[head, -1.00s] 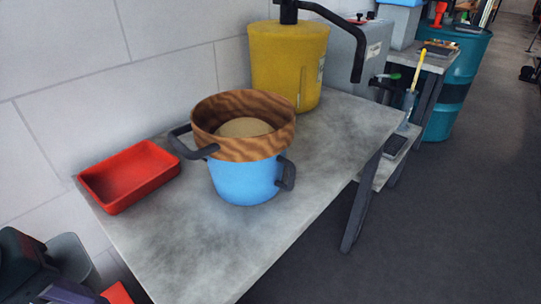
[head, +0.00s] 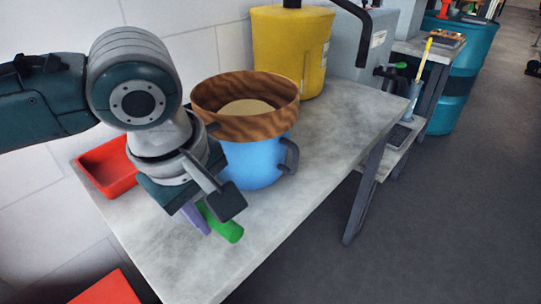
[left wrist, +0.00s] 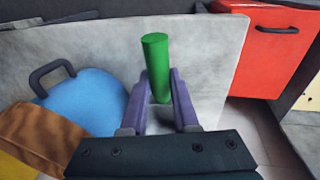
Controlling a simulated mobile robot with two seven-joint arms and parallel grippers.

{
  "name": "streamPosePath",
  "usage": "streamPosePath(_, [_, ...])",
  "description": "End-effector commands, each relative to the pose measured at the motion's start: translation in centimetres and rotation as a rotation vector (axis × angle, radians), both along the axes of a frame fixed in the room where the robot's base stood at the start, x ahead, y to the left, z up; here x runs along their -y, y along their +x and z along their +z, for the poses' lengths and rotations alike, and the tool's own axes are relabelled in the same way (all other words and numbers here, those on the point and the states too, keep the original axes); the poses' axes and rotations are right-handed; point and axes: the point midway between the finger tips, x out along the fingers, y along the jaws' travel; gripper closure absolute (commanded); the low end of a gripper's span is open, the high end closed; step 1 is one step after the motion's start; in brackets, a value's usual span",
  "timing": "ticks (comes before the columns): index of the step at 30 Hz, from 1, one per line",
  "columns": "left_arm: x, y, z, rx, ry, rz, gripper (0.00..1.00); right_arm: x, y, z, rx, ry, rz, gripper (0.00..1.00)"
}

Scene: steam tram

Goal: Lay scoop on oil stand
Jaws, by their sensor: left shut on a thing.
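My left gripper (head: 207,214) hangs over the near left part of a grey stone-topped table (head: 335,145), which looks like the oil stand. Its purple fingers (left wrist: 160,88) are shut on a green cylindrical handle (head: 228,231), apparently the scoop's. In the left wrist view the green handle (left wrist: 157,60) sticks out past the fingertips; no scoop bowl shows. The handle appears to be above or at the table top; I cannot tell whether it touches. My right gripper is not in view.
A blue pot (head: 252,163) with a wooden-rimmed sieve (head: 250,125) stands just right of my gripper. A red tray (head: 106,172) lies behind it. A yellow drum (head: 290,50) stands at the back. The table's near end is clear.

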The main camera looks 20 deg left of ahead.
Motion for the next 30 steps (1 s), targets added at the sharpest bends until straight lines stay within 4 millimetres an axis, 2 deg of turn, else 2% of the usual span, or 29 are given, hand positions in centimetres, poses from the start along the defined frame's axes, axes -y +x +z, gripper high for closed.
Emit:
streamPosePath(7, [0.0,0.1,-3.7,0.002,0.002,-0.001,1.00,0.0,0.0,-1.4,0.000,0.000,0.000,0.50])
streamPosePath(18, [0.1,0.3,-4.0,0.001,0.001,-0.001,1.00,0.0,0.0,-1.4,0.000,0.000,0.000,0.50])
streamPosePath(19, [0.1,0.3,-4.0,0.001,0.000,-0.001,0.69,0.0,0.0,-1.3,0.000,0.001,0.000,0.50])
streamPosePath(26, [0.1,0.3,-4.0,0.001,0.001,-0.001,0.44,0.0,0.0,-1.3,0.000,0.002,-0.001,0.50])
streamPosePath(30, [0.1,0.3,-4.0,0.001,0.001,-0.001,0.42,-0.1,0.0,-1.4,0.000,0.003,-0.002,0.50])
